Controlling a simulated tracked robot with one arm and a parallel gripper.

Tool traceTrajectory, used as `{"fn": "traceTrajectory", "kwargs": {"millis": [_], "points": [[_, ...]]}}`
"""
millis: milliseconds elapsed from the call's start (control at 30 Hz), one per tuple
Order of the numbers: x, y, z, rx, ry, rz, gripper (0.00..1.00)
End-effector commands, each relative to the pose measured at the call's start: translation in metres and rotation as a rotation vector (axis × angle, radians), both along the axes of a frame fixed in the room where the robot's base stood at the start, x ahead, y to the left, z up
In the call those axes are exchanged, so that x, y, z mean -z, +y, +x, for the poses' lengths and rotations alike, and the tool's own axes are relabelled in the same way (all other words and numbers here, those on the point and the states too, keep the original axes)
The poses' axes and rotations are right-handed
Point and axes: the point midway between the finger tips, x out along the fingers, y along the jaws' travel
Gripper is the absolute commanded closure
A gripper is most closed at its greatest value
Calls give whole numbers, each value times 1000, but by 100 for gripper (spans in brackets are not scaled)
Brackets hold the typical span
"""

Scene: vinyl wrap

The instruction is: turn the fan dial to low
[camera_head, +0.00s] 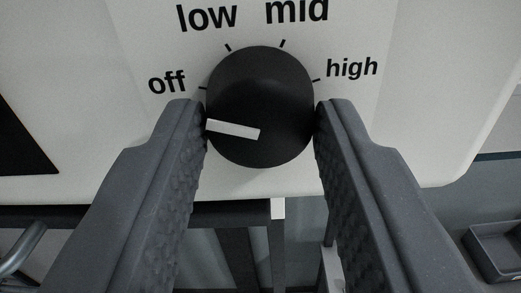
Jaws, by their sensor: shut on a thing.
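The fan dial (270,100) is a round black knob with a white pointer bar (233,129). The labels "off" (167,83), "low" (207,16), "mid" (297,11) and "high" (352,68) run around the upper side of the dial on a white panel. My gripper (260,112) is shut on the dial, with one grey finger at its left side and one at its right side. The fingertips cover small parts of the dial's side edges.
The white panel (420,130) ends just below the dial. A dark frame (230,213) stands under it. A grey tray (497,250) is at the lower right, and a black area (18,150) is at the left edge.

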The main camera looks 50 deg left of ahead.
Motion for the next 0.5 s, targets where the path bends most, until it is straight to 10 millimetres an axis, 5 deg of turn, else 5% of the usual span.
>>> {"fn": "traceTrajectory", "kwargs": {"millis": [500], "points": [[-4,0,-1,0,322,276,89]]}}
